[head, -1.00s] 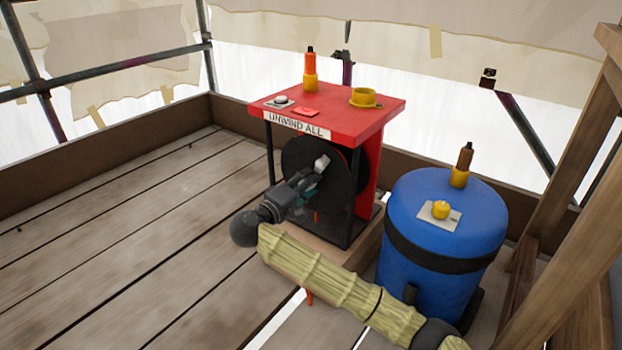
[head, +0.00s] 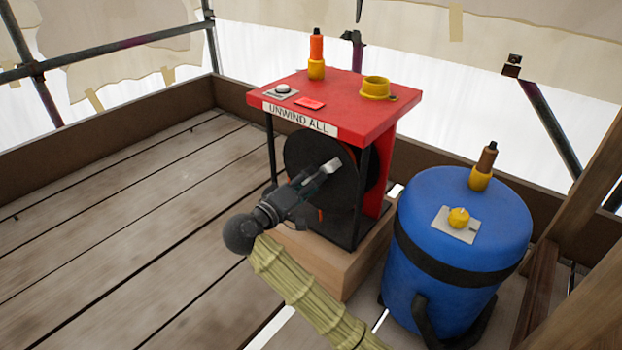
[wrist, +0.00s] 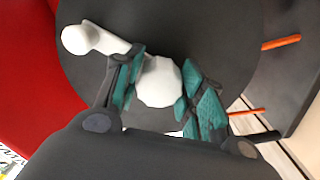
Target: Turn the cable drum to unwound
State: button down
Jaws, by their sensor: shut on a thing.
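The black cable drum (head: 306,152) sits in a dark frame under a red top labelled UNWIND ALL (head: 298,119). Its face also shows in the wrist view (wrist: 200,40). A pale crank handle (head: 331,165) stands out from the drum face. In the wrist view my gripper (wrist: 160,85) is shut on the faceted white knob of the handle (wrist: 158,82), with teal pads on both sides. The handle's arm runs from there to a round white end at upper left. In the head view my gripper (head: 312,190) partly covers the drum's lower part.
The red top carries an orange-and-yellow piece (head: 316,55), a yellow cup (head: 376,88), a silver button (head: 282,89) and a red plate (head: 310,104). A blue barrel (head: 450,280) stands close on the right. The plank floor (head: 120,210) at left is clear.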

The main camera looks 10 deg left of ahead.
jog(key=shift+a, duration=0.15)
jog(key=c, duration=1.1)
grip_release()
jog(key=shift+o, duration=1.1)
